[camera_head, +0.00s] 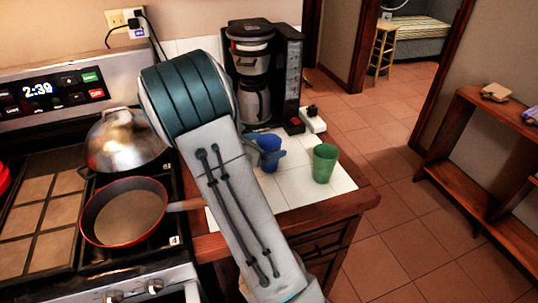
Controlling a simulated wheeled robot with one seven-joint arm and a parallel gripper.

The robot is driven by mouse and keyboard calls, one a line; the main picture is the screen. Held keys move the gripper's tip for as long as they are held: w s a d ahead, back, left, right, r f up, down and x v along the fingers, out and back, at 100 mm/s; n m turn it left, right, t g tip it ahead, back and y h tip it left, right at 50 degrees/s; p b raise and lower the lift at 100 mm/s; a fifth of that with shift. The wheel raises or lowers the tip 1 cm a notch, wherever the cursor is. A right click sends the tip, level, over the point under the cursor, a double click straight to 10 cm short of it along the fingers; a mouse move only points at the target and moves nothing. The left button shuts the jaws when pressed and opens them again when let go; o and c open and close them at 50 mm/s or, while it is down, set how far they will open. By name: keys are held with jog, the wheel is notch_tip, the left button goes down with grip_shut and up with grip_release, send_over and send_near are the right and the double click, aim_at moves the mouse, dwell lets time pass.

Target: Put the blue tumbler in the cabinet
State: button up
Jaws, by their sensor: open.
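The blue tumbler (267,144) stands on the white tiled counter (298,186), just right of my arm. Dark wooden cabinet fronts (318,246) show below the counter, partly hidden by my arm. I cannot tell whether this is the cabinet named in the task.
A green tumbler (325,164) stands right of the blue one. A coffee maker (262,75) is behind them. A red pan (124,212) on the stove points its handle toward my arm. A wooden shelf (478,150) is at the right. The tiled floor (405,190) between is clear.

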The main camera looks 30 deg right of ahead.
jog(key=shift+x, duration=0.8)
jog(key=c, duration=1.2)
jog(key=shift+o, duration=0.2)
